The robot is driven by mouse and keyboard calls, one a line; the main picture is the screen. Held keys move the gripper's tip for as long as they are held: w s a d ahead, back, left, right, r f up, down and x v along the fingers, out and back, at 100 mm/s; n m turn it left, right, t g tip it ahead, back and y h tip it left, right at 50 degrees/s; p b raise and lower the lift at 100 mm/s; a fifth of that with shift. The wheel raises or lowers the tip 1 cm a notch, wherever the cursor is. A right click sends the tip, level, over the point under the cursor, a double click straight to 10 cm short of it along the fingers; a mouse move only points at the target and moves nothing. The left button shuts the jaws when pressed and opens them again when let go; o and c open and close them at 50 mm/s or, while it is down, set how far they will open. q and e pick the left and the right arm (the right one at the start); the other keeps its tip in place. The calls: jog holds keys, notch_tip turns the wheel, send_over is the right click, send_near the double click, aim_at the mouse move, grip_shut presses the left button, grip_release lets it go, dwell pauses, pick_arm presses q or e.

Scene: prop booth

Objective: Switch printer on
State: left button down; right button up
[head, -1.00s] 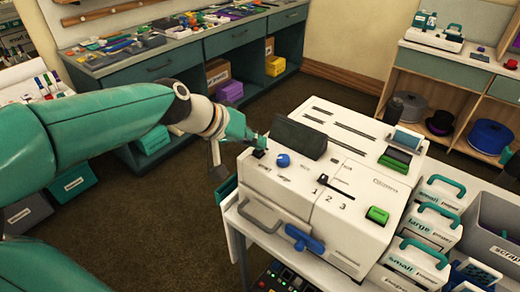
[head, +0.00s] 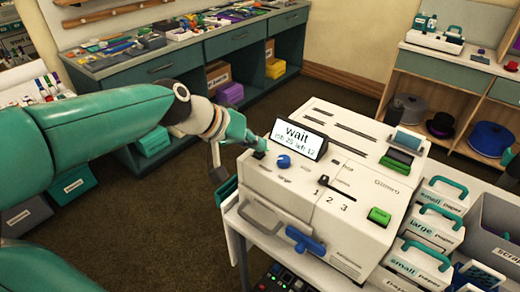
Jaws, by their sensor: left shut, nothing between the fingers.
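The white printer (head: 352,205) stands on a light table. Its tilted display (head: 298,139) is lit and reads "wait" with a smaller line of text under it. A small black switch (head: 258,154) sits at the top left corner of the printer, left of a blue knob (head: 283,161). My left gripper (head: 257,144) is shut and empty, with its fingertips at or just above the black switch; I cannot tell if they touch it. A selector lever (head: 323,180) marked 1, 2, 3 and a green button (head: 379,216) are on the printer's front right. My right gripper is out of view.
Small and large paper boxes with teal handles (head: 432,226) and a grey scrap bin (head: 495,225) stand right of the printer. A blue handle (head: 305,240) sticks out from its front. A cluttered workbench (head: 190,45) runs along the back.

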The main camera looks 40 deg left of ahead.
aim_at(256, 153)
pick_arm(q)
jog(key=shift+r, duration=0.1)
notch_tip(256, 153, up, 6)
jog(key=p, duration=0.4)
jog(key=shift+p, duration=0.3)
dwell(0.5)
